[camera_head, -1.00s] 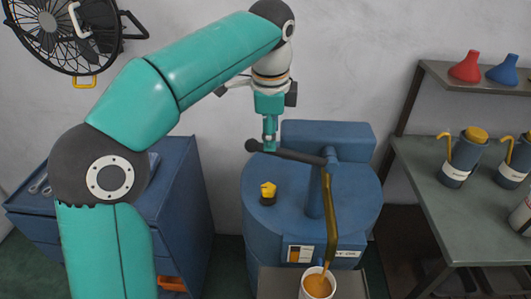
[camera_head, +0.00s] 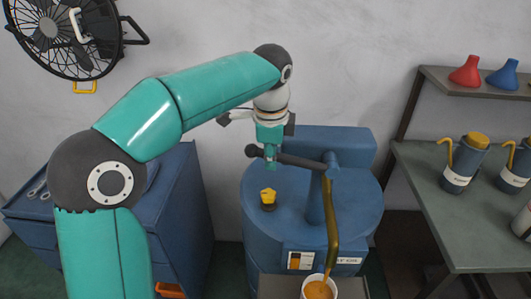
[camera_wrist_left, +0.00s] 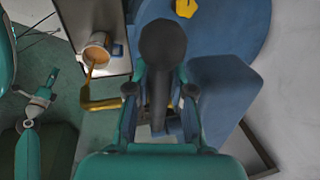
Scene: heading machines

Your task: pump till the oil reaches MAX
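A blue drum (camera_head: 265,225) carries a pump with a dark bar handle (camera_head: 300,161) that ends in a round knob. The handle points left and is nearly level. A brown spout (camera_head: 332,215) runs down from the pump to a white jug (camera_head: 307,291) holding amber oil (camera_head: 318,290). No MAX mark is readable. My left gripper (camera_head: 271,163) is at the handle near the knob. In the left wrist view its fingers (camera_wrist_left: 160,92) stand on both sides of the handle, with gaps showing. My right gripper (camera_wrist_left: 50,78) shows small at the left of that view; its fingers are unclear.
A yellow-topped cap (camera_head: 268,197) sits on the drum. A blue cabinet (camera_head: 180,215) stands left, and a bench (camera_head: 440,215) with labelled cans (camera_head: 463,165) stands right. Red (camera_head: 466,72) and blue funnels (camera_head: 503,74) rest on the shelf above. A fan (camera_head: 60,35) hangs upper left.

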